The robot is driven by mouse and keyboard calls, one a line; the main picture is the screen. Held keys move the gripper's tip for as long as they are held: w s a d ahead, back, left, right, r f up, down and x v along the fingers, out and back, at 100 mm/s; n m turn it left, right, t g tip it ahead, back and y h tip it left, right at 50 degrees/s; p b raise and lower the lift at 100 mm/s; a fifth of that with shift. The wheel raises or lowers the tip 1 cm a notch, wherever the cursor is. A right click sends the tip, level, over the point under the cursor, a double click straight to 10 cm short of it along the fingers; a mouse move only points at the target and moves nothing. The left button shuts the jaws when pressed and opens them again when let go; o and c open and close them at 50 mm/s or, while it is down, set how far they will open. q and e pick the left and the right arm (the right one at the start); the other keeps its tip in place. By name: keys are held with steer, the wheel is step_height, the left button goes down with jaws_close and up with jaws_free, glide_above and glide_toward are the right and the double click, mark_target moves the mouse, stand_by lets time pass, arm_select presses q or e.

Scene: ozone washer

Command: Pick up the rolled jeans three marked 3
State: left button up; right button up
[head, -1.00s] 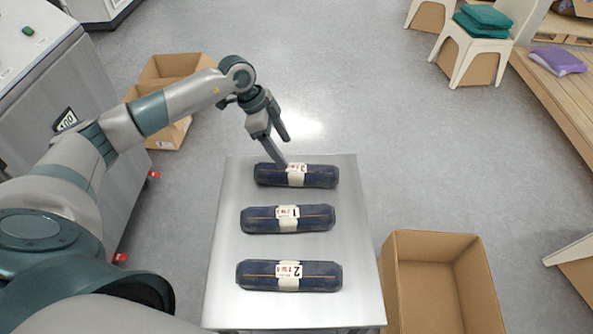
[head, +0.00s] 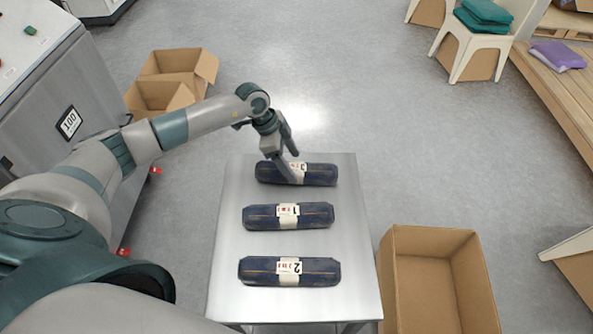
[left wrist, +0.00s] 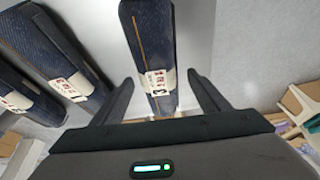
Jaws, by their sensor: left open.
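The rolled jeans marked 3 (head: 318,174) are a dark blue roll with a white label band, lying at the far end of the metal table (head: 230,210). In the left wrist view the roll (left wrist: 151,35) lies between the two fingers. My left gripper (head: 291,165) is open over the roll's middle; one finger partly hides the label. The fingers stand on either side of the band with gaps showing, and I see no grip on it. My right gripper is in neither view.
The rolls marked 1 (head: 315,216) and 2 (head: 322,272) lie in a row nearer me on the table. An open cardboard box (head: 440,240) stands right of the table. Other cardboard boxes (head: 178,68) stand at the back left, near a grey machine (head: 90,90).

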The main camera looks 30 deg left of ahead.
mark_target(295, 167)
arm_select(q)
steer(key=x, duration=0.1)
steer(key=p+x, duration=0.1)
steer(key=x, duration=0.1)
steer(key=shift+s+d, duration=0.15)
steer(key=shift+s, duration=0.05)
steer(key=shift+w+f, duration=0.1)
steer(key=shift+f, duration=0.25)
steer(key=shift+r, duration=0.1)
steer(key=c, duration=1.4)
steer(key=shift+r, duration=0.1)
steer(key=shift+r, duration=0.6)
step_height(295, 167, up, 2)
steer(key=shift+r+b, duration=0.2)
steer(key=shift+b, duration=0.75)
steer(key=d+r+b, duration=0.2)
steer(key=d+r, duration=0.1)
steer(key=d, duration=0.3)
steer(key=w+d+r+b, duration=0.1)
steer(key=d+r+b, duration=0.1)
steer(key=d+r, duration=0.2)
steer(key=shift+w+d, duration=0.25)
steer(key=shift+d, duration=0.6)
